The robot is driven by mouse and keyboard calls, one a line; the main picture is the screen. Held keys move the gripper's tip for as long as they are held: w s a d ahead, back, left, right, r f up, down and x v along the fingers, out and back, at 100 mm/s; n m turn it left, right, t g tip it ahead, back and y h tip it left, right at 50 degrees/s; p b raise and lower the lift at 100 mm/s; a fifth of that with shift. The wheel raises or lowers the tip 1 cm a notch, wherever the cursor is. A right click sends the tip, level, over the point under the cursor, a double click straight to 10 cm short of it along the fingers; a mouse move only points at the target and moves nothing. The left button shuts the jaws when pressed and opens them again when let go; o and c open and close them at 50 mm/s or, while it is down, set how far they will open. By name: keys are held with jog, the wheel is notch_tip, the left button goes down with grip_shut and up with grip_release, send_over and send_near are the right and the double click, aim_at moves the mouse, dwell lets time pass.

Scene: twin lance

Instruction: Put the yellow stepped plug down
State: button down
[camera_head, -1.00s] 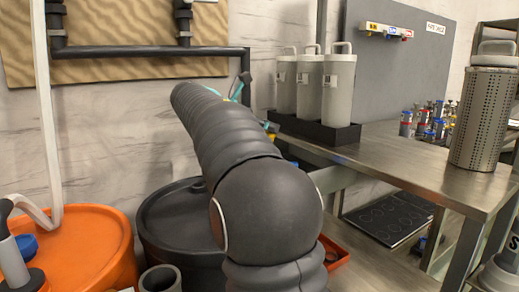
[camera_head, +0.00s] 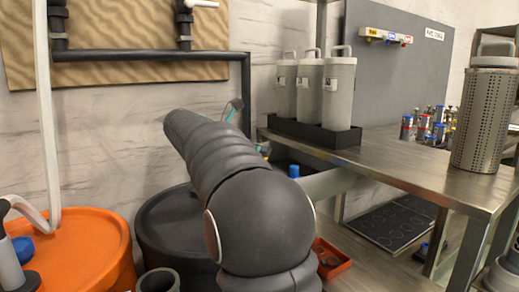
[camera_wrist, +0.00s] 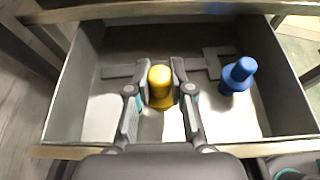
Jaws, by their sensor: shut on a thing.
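The yellow stepped plug (camera_wrist: 160,98) is upright between the fingers of my gripper (camera_wrist: 160,76) in the wrist view. My gripper is shut on it, inside or just above an open grey drawer-like tray (camera_wrist: 82,84). I cannot tell whether the plug's base touches the tray floor. In the head view my arm hides the yellow plug and most of my gripper.
Dark flat shapes (camera_wrist: 212,62) lie on the tray floor near its back wall. In the head view, a metal bench (camera_head: 400,170) bears white canisters (camera_head: 338,92) and a perforated cylinder (camera_head: 484,120). An orange drum (camera_head: 90,250) and a black drum (camera_head: 165,235) stand left.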

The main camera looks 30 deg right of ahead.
jog(key=shift+f, duration=0.45)
jog(key=c, duration=1)
grip_release()
jog(key=shift+c, duration=0.2)
jog(key=shift+r, duration=0.55)
jog(key=p+v, duration=0.2)
jog(key=v, duration=1)
jog(key=shift+r, duration=0.1)
